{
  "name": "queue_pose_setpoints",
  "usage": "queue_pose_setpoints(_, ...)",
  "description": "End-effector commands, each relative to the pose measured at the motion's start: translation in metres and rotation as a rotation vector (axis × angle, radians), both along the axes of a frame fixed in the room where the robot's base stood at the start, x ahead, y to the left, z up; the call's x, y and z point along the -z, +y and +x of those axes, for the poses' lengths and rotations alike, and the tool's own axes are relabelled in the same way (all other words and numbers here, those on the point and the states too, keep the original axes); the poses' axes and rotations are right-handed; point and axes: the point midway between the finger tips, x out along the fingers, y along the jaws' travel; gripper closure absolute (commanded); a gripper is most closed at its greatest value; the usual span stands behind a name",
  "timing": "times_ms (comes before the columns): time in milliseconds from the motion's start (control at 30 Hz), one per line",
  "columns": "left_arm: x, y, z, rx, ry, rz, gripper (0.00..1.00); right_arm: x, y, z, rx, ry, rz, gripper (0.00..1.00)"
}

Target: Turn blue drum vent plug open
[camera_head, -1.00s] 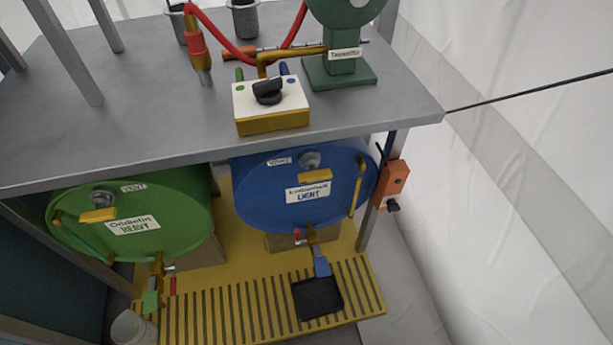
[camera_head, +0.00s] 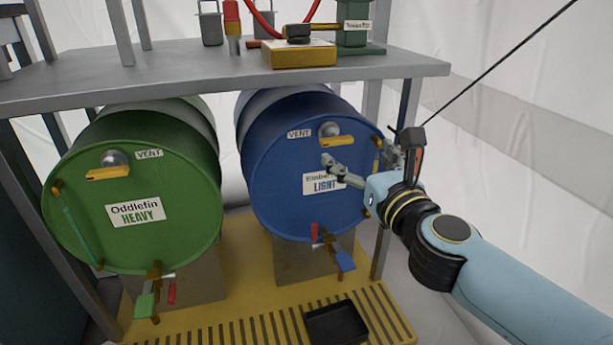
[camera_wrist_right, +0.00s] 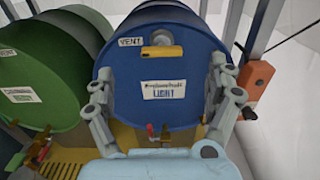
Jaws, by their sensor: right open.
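The blue drum (camera_head: 285,190) lies on its side under the grey table, its round face toward me, with a LIGHT label and a VENT label. Its vent plug (camera_head: 331,130) is a grey knob near the top of the face, with a yellow bar (camera_head: 338,141) lying level just below it. In the right wrist view the yellow bar (camera_wrist_right: 162,52) shows ahead, beyond the fingers. My right gripper (camera_head: 335,165) is open and empty in front of the drum's face, below and apart from the plug. It also shows in the right wrist view (camera_wrist_right: 165,95), fingers spread. My left gripper is not in view.
A green drum (camera_head: 140,190) with its own vent lies to the left. The table edge (camera_head: 230,92) overhangs both drums. A blue-handled tap (camera_head: 343,258) hangs below the blue drum's label, above a black tray (camera_head: 337,322). An orange box (camera_wrist_right: 254,80) is at the right.

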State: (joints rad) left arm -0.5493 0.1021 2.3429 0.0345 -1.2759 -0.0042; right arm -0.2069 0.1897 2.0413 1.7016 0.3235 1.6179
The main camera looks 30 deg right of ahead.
Motion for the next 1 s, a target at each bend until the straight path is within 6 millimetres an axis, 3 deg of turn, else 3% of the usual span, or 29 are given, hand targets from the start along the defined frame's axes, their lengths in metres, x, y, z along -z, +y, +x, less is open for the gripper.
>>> queue_pose_setpoints(33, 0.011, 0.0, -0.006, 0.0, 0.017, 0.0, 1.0, 0.013, 0.0, 0.0, -0.001, 0.01, -0.003, 0.12)
queue_pose_setpoints(233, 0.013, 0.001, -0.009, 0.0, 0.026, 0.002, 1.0, 0.01, -0.003, 0.015, -0.002, 0.006, -0.006, 0.12)
queue_pose_setpoints(700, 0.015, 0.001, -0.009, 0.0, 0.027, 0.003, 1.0, 0.012, -0.023, 0.096, -0.001, 0.009, -0.006, 0.12)
queue_pose_setpoints(1000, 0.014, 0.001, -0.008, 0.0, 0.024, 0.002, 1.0, 0.012, -0.025, 0.106, -0.002, 0.01, -0.007, 0.12)
